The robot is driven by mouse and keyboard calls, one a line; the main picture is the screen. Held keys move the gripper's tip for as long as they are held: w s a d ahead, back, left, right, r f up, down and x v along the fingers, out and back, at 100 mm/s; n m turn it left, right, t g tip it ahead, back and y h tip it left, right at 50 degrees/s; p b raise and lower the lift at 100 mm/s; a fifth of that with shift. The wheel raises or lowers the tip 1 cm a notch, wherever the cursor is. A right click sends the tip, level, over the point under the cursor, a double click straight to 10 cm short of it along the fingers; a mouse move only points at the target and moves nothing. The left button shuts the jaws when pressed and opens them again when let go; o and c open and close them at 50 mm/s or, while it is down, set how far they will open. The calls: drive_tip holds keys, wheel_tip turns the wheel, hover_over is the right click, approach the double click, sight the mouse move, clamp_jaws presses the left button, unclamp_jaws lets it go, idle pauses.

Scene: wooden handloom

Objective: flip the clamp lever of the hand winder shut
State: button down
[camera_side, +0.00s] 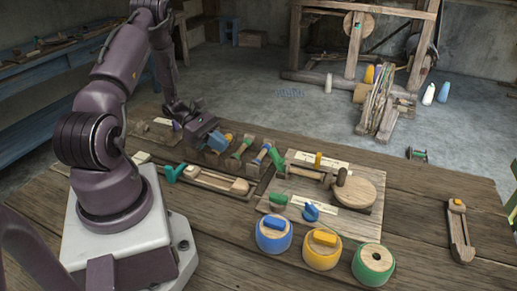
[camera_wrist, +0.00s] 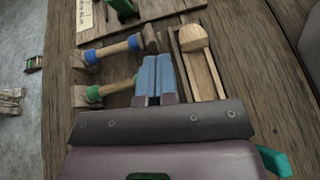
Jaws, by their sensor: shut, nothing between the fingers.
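A wooden board (camera_side: 268,205) at the table's middle carries a round wooden disc (camera_side: 352,191) with a dark upright knob, a yellow peg and paper labels; it looks like the hand winder. A green lever-like piece (camera_side: 278,199) and a blue one (camera_side: 311,211) stand at its front edge. I cannot tell which piece is the clamp lever or how it is set. My gripper (camera_side: 224,141) is left of the board, over the spool rack. In the wrist view its blue fingers (camera_wrist: 157,76) are shut together and empty, beside a green-ended spool (camera_wrist: 104,92).
A blue-ended spool (camera_wrist: 115,50) lies beyond the green-ended one. A long wooden tray (camera_side: 210,181) with a teal handle lies in front of my gripper. Blue, yellow and green round pots (camera_side: 373,264) stand along the front. The table right of the board is mostly clear.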

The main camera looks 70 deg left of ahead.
drive_tip(key=w+a+r+t, duration=0.1)
drive_tip(key=w+a+n+t, duration=0.1)
drive_tip(key=shift+w+r+n, duration=0.3)
drive_tip(key=shift+w+r, duration=0.05)
approach(280, 161)
drive_tip(key=x, duration=0.3)
drive_tip(key=shift+w+d+r, duration=0.1)
drive_tip(key=shift+d+r, duration=0.1)
drive_tip(key=shift+d, duration=0.15)
